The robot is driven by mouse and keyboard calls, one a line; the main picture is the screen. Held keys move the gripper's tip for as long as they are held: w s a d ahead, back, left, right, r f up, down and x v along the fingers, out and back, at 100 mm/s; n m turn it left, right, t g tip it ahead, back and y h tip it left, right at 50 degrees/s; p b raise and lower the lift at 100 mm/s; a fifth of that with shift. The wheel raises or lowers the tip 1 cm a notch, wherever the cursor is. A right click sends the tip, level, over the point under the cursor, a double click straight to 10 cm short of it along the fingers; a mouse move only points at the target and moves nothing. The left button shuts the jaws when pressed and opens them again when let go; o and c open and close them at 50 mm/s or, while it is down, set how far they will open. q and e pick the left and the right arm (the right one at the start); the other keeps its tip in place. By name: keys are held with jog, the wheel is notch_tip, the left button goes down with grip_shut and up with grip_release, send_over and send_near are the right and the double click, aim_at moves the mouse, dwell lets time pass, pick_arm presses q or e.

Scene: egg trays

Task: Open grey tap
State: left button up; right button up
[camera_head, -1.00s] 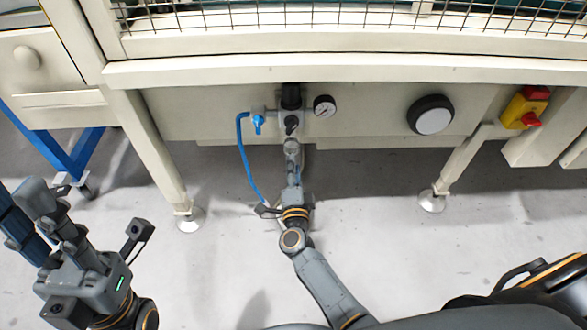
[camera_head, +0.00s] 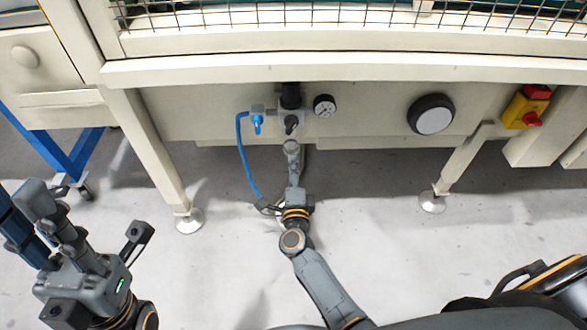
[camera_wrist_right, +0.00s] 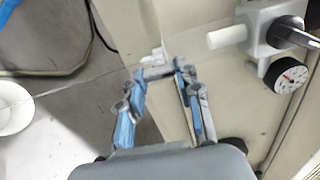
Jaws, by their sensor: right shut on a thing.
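The grey tap (camera_head: 291,124) sits on the machine's panel, below a black knob, with its dark lever visible. In the right wrist view a dark tap knob with a grey lever (camera_wrist_right: 296,35) is at the upper right. My right gripper (camera_head: 291,146) is just below the tap in the head view. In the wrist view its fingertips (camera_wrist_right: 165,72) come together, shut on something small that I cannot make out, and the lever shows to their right. My left gripper (camera_head: 30,205) is at the far left, open and empty, away from the machine.
A round black-and-white dial (camera_head: 433,115) and a red-yellow switch (camera_head: 527,106) are further right.

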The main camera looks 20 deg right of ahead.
jog(key=o, duration=1.2)
jog(key=shift+c, duration=0.2)
jog(key=v, duration=1.2)
